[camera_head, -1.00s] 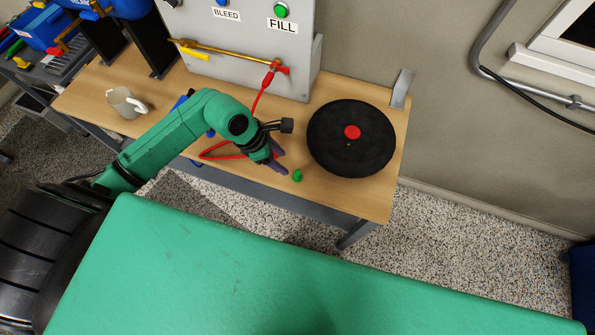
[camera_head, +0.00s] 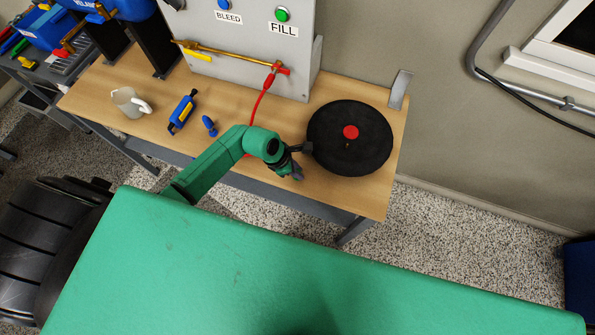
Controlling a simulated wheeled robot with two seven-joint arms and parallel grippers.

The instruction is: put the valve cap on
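The black wheel (camera_head: 325,128) lies flat on the wooden bench, with a red hub (camera_head: 350,132) at its middle. A tiny valve-like spot shows just below the hub, too small to make out. My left gripper (camera_head: 297,173) reaches down at the bench's front edge, just left of the wheel and apart from the hub. Its fingertips are small and dark, and I cannot tell whether they are open or shut. The small green cap seen earlier is not visible now; the gripper covers that spot. My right gripper is not in view.
A grey panel (camera_head: 245,55) with a green FILL button stands behind, with a red hose (camera_head: 256,112) hanging from its brass pipe. A white mug (camera_head: 127,103), a blue-yellow tool (camera_head: 182,112) and a blue piece (camera_head: 209,125) stand left on the bench (camera_head: 385,200).

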